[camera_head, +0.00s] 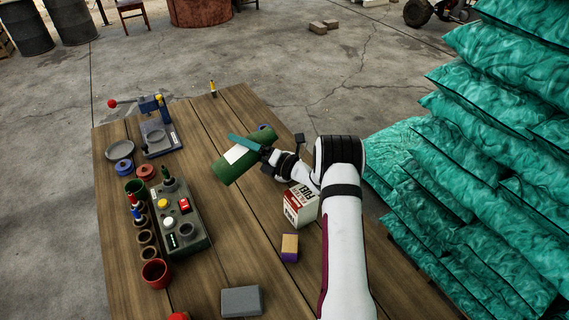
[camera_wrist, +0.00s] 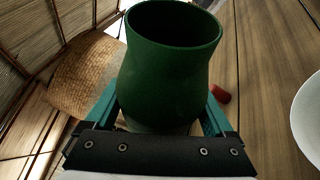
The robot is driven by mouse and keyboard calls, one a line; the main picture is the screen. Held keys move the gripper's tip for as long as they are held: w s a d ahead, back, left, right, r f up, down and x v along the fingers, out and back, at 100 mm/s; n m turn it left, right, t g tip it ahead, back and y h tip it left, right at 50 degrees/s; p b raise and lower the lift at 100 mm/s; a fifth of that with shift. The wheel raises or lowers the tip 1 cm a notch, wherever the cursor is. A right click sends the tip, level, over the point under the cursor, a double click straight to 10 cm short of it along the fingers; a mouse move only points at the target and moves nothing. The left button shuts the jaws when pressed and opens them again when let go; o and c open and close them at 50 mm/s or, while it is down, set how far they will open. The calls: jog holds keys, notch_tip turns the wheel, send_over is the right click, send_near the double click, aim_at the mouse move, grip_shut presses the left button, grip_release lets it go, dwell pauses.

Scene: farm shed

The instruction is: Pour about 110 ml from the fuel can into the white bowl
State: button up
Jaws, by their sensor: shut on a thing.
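My gripper (camera_head: 243,146) is shut on a green container (camera_head: 230,168) with a pale label, held tilted over the table. In the wrist view the teal fingers (camera_wrist: 160,118) clasp both sides of the green container (camera_wrist: 165,75); its round mouth is open and no liquid shows. A red and white carton (camera_head: 297,208) lettered FUEL stands beside my arm, apart from the gripper. A white round thing (camera_wrist: 310,120), perhaps the white bowl, is cut off at the right of the wrist view. I cannot make out a white bowl in the head view.
The wooden table (camera_head: 235,240) holds a grey control box (camera_head: 185,238) with coloured knobs, several small cups, a grey dish (camera_head: 120,150) and a clamp-like tool (camera_head: 158,140) on the left. A purple and tan block (camera_head: 290,248) and a grey block (camera_head: 241,301) lie in front. Teal sacks (camera_head: 480,190) stack at right.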

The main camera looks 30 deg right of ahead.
aim_at(249, 136)
jog(key=shift+r+m, duration=0.3)
jog(key=shift+r, duration=0.05)
jog(key=shift+d+r+m+t, duration=0.5)
jog(key=shift+d+r+m, duration=0.1)
jog(key=shift+d+m, duration=0.2)
jog(key=shift+r+m, duration=0.5)
jog(key=shift+m, duration=0.2)
jog(key=shift+s+a+r+m+t, duration=0.15)
jog(key=shift+a+m+t, duration=0.15)
jog(key=shift+a, duration=0.55)
jog(key=shift+a, duration=0.3)
jog(key=shift+a+r, duration=0.1)
jog(key=shift+a+r, duration=0.1)
jog(key=shift+a, duration=0.1)
jog(key=shift+r+m+t, duration=0.1)
jog(key=shift+m+t, duration=0.2)
jog(key=shift+m, duration=0.1)
dwell(0.4)
